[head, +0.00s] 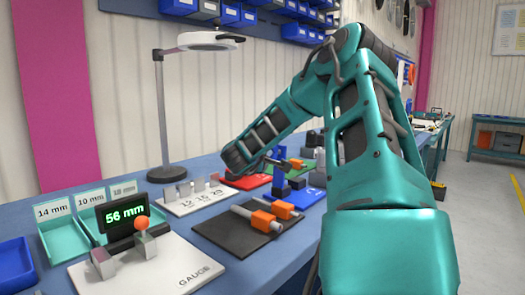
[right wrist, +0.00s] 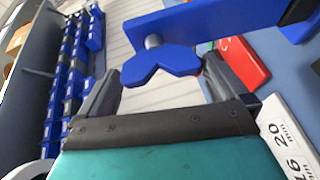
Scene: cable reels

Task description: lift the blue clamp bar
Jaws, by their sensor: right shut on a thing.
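The blue clamp bar (right wrist: 225,20) fills the top of the right wrist view. Its V-shaped end (right wrist: 160,68) lies between the two dark fingers of my right gripper (right wrist: 165,82), which is shut on it. In the head view my right gripper (head: 270,160) is at the far side of the bench, largely hidden by its own wrist, beside a blue upright part (head: 279,172) on a blue mat (head: 307,198). I cannot tell how far the bar is from its support. My left gripper is not in view.
A black mat (head: 224,239) with orange-ended tools lies in front. A gauge (head: 130,217) reading 56 mm, labelled teal trays (head: 62,238) and a lamp (head: 166,172) stand left. A white slotted block (head: 190,207) and red mat (head: 246,183) lie close to the gripper.

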